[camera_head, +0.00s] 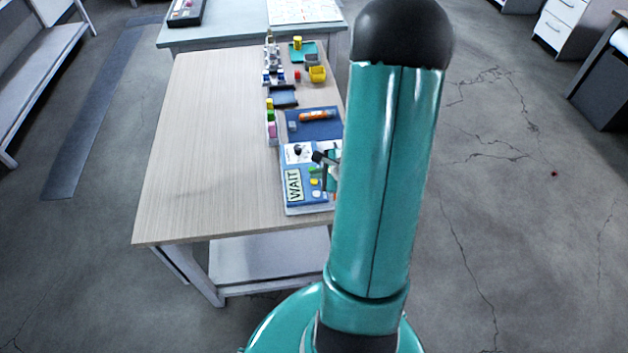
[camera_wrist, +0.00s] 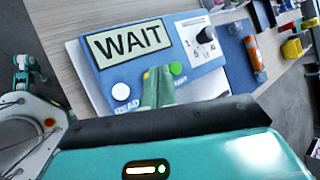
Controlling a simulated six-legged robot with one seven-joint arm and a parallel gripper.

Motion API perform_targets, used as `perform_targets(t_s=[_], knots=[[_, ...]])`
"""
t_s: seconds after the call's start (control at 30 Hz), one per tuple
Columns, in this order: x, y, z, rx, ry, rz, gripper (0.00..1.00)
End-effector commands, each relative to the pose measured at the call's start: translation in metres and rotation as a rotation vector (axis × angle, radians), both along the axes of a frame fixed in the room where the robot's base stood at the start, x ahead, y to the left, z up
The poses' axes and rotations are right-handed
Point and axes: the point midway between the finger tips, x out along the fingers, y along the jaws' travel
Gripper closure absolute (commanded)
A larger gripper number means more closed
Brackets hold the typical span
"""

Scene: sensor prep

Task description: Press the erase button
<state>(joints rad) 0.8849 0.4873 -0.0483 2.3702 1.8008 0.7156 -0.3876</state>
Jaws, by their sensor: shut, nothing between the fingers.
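A blue control panel (camera_wrist: 205,72) lies on the wooden table, with a display reading WAIT (camera_wrist: 131,44). In the wrist view it has a white button (camera_wrist: 121,91) by the label READ, a green button (camera_wrist: 176,68) by a partly covered label ending in ART, and a yellow button (camera_wrist: 146,76) mostly hidden behind my fingers. No erase label is readable. My gripper (camera_wrist: 158,72) is shut and empty, its teal fingertips over the panel at the yellow button. I cannot tell whether they touch it. The panel also shows in the head view (camera_head: 306,205), partly behind my arm.
A dial knob (camera_wrist: 205,35) is on the panel. Beyond it an orange cylinder (camera_head: 317,115) lies on a blue mat (camera_head: 325,131). The table's left side (camera_head: 205,140) is clear.

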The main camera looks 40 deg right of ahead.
Motion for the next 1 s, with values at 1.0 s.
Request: perform_targets(t_s=[1.0], knots=[[0.000,0.000,0.051,0.002,0.000,0.000,1.00]])
